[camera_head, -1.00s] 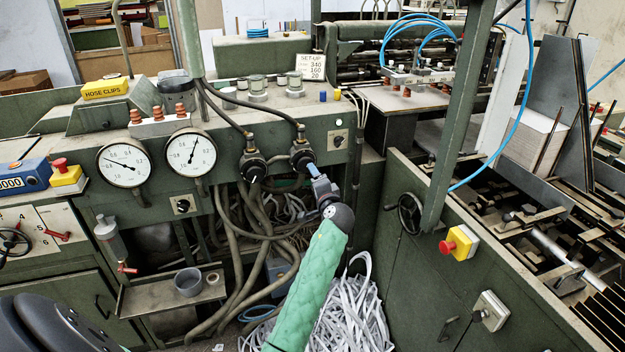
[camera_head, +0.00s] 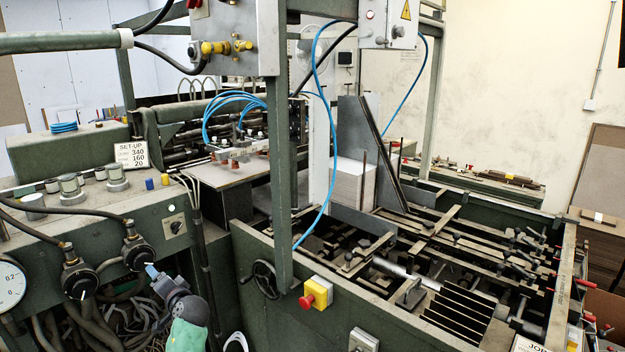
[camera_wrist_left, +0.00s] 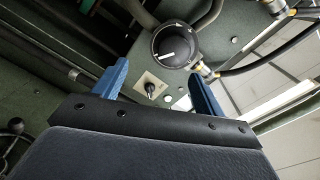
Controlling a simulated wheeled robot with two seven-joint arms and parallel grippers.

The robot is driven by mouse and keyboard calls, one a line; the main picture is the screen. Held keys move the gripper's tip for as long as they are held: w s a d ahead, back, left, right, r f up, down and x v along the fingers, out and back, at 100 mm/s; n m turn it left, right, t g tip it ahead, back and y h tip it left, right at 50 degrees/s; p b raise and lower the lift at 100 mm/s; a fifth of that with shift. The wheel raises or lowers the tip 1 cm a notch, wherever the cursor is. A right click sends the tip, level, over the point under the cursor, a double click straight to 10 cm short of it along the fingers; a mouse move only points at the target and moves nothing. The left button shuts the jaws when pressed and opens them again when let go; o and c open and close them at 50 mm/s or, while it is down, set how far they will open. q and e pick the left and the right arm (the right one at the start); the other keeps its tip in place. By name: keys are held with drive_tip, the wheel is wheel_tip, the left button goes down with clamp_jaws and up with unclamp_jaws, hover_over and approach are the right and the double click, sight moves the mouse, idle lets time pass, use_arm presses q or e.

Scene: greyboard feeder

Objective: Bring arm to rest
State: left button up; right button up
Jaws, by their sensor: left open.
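My left gripper (camera_head: 152,272) shows at the lower left of the head view, at the end of a grey wrist and a green-sleeved arm (camera_head: 187,335). Its blue fingertip is close to a black round knob (camera_head: 137,254) on the green machine panel; I cannot tell whether they touch. In the left wrist view the gripper's two blue fingers (camera_wrist_left: 157,88) stand apart with nothing held between them. Beyond them are a black knob (camera_wrist_left: 176,46) with a white mark and a small switch on a pale plate (camera_wrist_left: 151,87). My right gripper is not in view.
A second black knob (camera_head: 79,282) and a dial gauge (camera_head: 9,284) are to the left. A green post (camera_head: 283,170), a handwheel (camera_head: 263,280) and a red-and-yellow stop button (camera_head: 314,294) stand to the right. Hoses hang below the panel.

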use_arm(q)
drive_tip(key=w+d+f+n+h, duration=0.25)
drive_tip(key=d+f+h, duration=0.55)
drive_tip(key=f, duration=0.6)
drive_tip(key=s+d+f+g+h, duration=0.1)
drive_tip(key=s+d+f, duration=0.3)
drive_tip(key=f, duration=0.3)
drive_tip(key=s+d+f+g+h, duration=0.1)
drive_tip(key=s+d+f, duration=0.25)
drive_tip(key=f, duration=0.35)
drive_tip(key=s+d+f+g+h, duration=0.2)
drive_tip(key=s+d+f, duration=0.15)
drive_tip(key=f, duration=0.35)
drive_tip(key=s+d+f+g+h, duration=0.15)
drive_tip(key=s+d+f, duration=0.35)
drive_tip(key=s+f, duration=0.5)
drive_tip(key=s+d+f+g, duration=0.1)
drive_tip(key=s+f, duration=0.4)
drive_tip(key=s, duration=0.6)
drive_tip(key=s+d+f+g, duration=0.1)
drive_tip(key=s+f, duration=0.4)
drive_tip(key=s, duration=0.6)
drive_tip(key=s+d+f+g, duration=0.1)
drive_tip(key=s+f+g, duration=0.1)
drive_tip(key=s+f, duration=0.4)
drive_tip(key=s+m, duration=0.1)
drive_tip(key=s, duration=0.4)
drive_tip(key=shift+g, duration=0.35)
drive_tip(key=shift+a, duration=0.1)
